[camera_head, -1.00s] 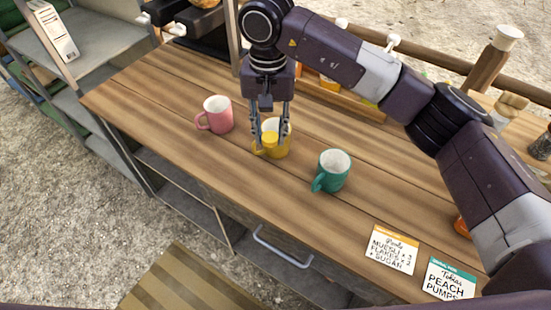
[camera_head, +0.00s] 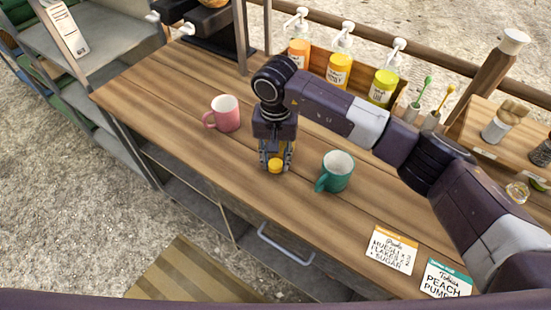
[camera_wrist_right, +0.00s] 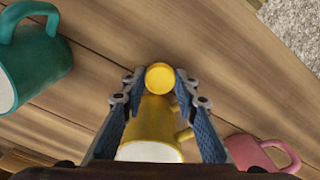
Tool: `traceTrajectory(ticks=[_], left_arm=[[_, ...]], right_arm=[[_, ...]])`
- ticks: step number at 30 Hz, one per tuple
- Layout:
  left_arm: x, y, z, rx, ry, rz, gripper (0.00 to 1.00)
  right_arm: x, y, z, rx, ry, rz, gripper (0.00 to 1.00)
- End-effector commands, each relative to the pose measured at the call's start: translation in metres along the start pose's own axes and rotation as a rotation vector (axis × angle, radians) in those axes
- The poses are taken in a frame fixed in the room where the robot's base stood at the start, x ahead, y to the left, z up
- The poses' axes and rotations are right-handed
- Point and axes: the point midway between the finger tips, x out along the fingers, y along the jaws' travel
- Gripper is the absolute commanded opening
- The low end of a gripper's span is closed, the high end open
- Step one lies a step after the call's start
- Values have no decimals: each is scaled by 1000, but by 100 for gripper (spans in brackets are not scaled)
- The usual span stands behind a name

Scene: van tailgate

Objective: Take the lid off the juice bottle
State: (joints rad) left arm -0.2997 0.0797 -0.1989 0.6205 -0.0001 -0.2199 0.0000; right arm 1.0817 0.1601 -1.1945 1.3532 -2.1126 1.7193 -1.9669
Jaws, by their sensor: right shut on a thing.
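My right gripper (camera_head: 275,164) points down low over the middle of the wooden counter. It is shut on a round yellow lid (camera_head: 275,166), which also shows between the fingertips in the right wrist view (camera_wrist_right: 160,78). A yellow mug (camera_wrist_right: 152,122) with a white inside stands just behind the lid; the gripper mostly hides it in the head view. I cannot tell whether the lid touches the counter. A clear round top (camera_head: 517,191), perhaps of the juice bottle, shows at the right beside my arm; the rest is hidden. My left gripper is not in view.
A pink mug (camera_head: 224,113) stands left of the gripper and a teal mug (camera_head: 336,171) right of it. Several pump bottles (camera_head: 339,70) stand at the back. Two cards (camera_head: 393,250) lie at the front right. The counter's front left is clear.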

Motion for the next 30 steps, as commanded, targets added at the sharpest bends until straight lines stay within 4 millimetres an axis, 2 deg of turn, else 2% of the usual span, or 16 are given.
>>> traceTrajectory(ticks=[4, 5, 9, 17, 21, 22, 26, 30], left_arm=[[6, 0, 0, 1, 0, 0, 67], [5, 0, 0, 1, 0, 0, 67], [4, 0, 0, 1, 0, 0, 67], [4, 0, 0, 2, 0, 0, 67], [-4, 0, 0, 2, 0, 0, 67], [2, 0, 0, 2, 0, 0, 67], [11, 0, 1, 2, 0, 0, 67], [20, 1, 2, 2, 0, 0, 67]], right_arm=[[4, 0, 0, -1, 1, 0, 0], [3, 0, 0, -1, 1, 0, 30], [2, 0, 0, 0, 0, 0, 45], [2, 0, 0, 0, 0, 0, 45], [-4, 0, 0, 0, -1, 0, 45], [-5, 0, -1, -1, 3, -1, 45], [-29, 0, -2, -2, 7, -1, 45], [-61, 0, -2, -1, 7, -1, 45]])
